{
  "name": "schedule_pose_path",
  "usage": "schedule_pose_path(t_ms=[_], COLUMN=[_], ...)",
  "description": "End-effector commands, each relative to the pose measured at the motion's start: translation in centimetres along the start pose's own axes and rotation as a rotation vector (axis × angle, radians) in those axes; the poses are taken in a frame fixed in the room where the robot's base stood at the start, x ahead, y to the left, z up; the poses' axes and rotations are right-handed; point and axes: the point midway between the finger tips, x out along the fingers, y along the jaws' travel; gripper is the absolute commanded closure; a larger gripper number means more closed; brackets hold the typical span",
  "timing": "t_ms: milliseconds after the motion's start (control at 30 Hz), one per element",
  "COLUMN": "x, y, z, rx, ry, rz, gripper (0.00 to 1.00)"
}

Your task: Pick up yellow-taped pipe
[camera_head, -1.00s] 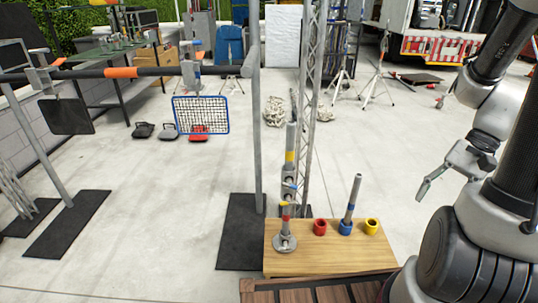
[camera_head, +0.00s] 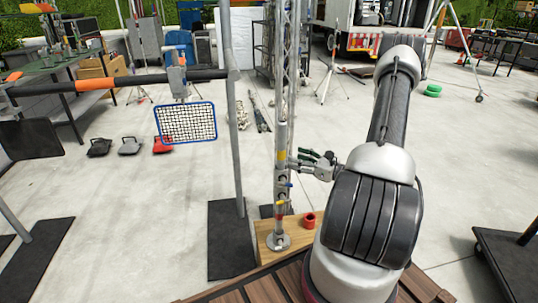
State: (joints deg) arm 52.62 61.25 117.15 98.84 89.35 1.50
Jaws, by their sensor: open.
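The yellow-taped pipe (camera_head: 281,139) is a grey upright pipe with a yellow band, at the top of a column with blue, red and yellow parts lower down. The column stands on a round grey base (camera_head: 278,241) on a wooden board (camera_head: 263,229). My gripper (camera_head: 302,157) is open, just right of the pipe at about the height of the yellow band. Its fingers point left towards the pipe. I cannot tell whether they touch it or how far apart in depth they are.
A red ring (camera_head: 309,220) sits on the board beside the base. My arm hides the board's right side. A lattice truss (camera_head: 291,60) rises close behind the pipe. A grey post (camera_head: 236,130) stands left on a black mat (camera_head: 230,240). A blue-framed net (camera_head: 187,122) hangs farther left.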

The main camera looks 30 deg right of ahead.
Motion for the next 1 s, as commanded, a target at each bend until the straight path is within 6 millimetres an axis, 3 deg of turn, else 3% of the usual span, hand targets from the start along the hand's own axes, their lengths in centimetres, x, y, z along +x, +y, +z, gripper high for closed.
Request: schedule_pose_path(t_ms=[500, 800, 1000], x=[6.9, 7.6, 7.6], y=[0.1, 0.0, 0.0], z=[0.5, 0.4, 0.4], rx=[0.001, 0.001, 0.001], ry=[-0.008, -0.007, -0.007], rz=[0.01, 0.007, 0.007], gripper=[0.45, 0.45, 0.8])
